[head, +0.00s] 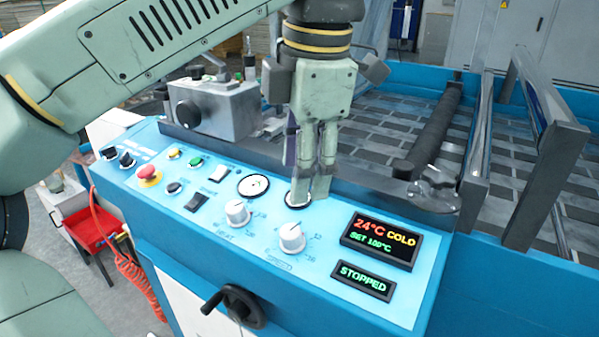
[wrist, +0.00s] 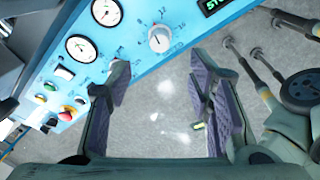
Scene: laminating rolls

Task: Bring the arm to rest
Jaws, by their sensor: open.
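My gripper (head: 318,196) hangs fingers down above the light blue control panel (head: 335,215) in the head view, overlapping the right-hand gauge (head: 298,199). From this view I cannot tell how far the fingertips are from the panel. In the wrist view my gripper (wrist: 165,85) is open, with two purple-grey padded fingers apart and nothing between them. A white knob (wrist: 159,39) shows beyond the fingertips, apart from them. My arm comes in from the left of the head view.
The display (head: 381,240) reads 24°C COLD, SET 100°C; another (head: 362,281) reads STOPPED. Two knobs, HEAT (head: 237,212) and SPEED (head: 291,238), and a red button (head: 149,175) stand up from the panel. A black roller (head: 436,130) and grey frame lie right.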

